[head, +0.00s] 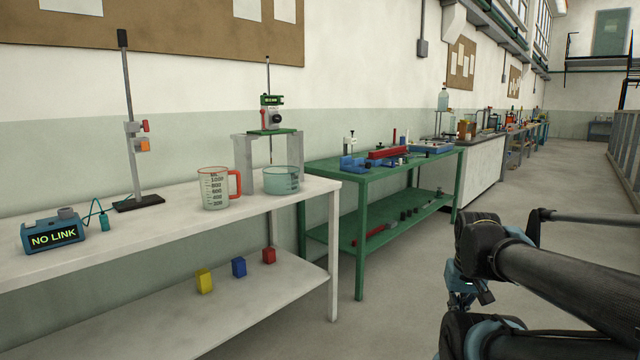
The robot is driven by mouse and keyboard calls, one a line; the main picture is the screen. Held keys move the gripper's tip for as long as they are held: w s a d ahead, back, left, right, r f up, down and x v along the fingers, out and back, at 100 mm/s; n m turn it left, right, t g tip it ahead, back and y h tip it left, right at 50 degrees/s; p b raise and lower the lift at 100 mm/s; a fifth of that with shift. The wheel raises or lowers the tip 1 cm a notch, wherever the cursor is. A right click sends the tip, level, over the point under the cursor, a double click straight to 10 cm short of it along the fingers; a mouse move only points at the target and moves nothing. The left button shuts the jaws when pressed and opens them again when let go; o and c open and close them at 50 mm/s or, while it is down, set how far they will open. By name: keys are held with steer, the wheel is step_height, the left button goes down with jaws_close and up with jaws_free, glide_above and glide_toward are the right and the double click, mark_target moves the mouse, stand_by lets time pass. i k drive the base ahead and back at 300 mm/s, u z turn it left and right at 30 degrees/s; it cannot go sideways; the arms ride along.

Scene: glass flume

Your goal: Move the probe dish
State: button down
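A round, pale teal glass dish (282,182) stands on the white bench (165,220), near its right end. It looks like the probe dish. It is beside the grey stand (243,165) that carries a green and red gauge (271,112) with an upright rod. A display box (53,232) at the bench's left reads "NO LINK"; a teal cable runs from it to a small teal cylinder (104,219). My arm is at the lower right, well apart from the bench. A small blue-grey part, perhaps my gripper (463,292), is partly hidden by my arm; its fingers cannot be made out.
A measuring jug (216,188) with a red handle stands close left of the dish. A clamp stand (136,150) is further left. Yellow, blue and red blocks sit on the lower shelf (265,290). A green table (375,185) stands behind. The floor to the right is clear.

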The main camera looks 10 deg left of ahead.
mark_target(278, 181)
steer(key=u, duration=0.3)
steer(key=i, duration=1.25)
steer(key=u, duration=0.5)
